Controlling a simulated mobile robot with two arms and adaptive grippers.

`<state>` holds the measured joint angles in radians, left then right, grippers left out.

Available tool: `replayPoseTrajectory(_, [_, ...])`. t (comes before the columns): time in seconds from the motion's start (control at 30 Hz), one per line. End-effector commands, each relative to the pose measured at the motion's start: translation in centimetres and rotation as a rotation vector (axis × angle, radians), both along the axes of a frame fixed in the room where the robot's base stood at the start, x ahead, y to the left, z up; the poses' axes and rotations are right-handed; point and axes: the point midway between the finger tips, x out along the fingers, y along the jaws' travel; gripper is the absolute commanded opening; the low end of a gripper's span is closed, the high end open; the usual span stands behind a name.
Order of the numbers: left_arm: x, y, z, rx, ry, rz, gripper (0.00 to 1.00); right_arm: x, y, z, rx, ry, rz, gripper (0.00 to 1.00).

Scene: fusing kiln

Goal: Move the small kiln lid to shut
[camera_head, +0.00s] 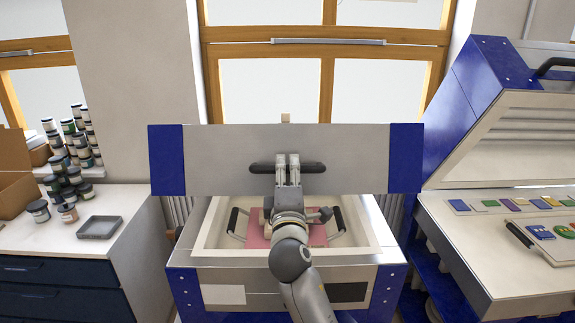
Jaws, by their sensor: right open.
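The small kiln (225,273) stands in the middle, blue and silver, with a pale rim around its open chamber. Its lid (220,150) is raised, a wide grey panel with blue ends and a black bar handle (262,168). My right gripper (288,160) is open at the middle of this handle, its fingers overlapping the bar in the picture. I cannot tell whether they touch it. My right arm hides part of the chamber. My left gripper is not in view.
A pink slab (257,236) lies in the chamber between black-handled side pieces. At right stands a larger open blue kiln (480,75) with coloured pieces on its bed. At left, a cabinet (130,211) holds jars (72,178) and a grey tray (99,227).

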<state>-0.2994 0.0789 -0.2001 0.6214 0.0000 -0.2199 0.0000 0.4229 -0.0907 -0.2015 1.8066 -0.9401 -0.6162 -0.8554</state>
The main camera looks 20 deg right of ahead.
Motion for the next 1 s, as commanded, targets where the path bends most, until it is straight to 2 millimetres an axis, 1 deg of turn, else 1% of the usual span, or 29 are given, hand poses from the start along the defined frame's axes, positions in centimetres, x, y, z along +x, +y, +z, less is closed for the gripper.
replayPoseTrajectory(0.1, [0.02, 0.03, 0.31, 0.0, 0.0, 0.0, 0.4, 0.84, -0.3, 0.28, 0.001, 0.001, -0.001, 0.41])
replayPoseTrajectory(0.2, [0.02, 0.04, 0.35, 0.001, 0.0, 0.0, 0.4, 1.13, -0.38, 0.26, 0.001, 0.001, -0.001, 0.41])
replayPoseTrajectory(0.43, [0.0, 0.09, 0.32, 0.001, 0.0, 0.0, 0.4, 1.17, -0.39, 0.22, 0.001, 0.001, -0.001, 0.41])
replayPoseTrajectory(0.47, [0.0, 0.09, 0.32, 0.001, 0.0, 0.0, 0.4, 1.17, -0.39, 0.22, 0.001, 0.001, -0.001, 0.39])
replayPoseTrajectory(0.77, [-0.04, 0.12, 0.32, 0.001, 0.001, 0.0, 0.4, 1.15, -0.38, 0.21, 0.002, 0.002, -0.001, 0.01])
replayPoseTrajectory(1.0, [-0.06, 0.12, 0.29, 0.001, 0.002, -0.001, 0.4, 1.14, -0.38, 0.18, 0.002, 0.002, -0.001, 0.0])
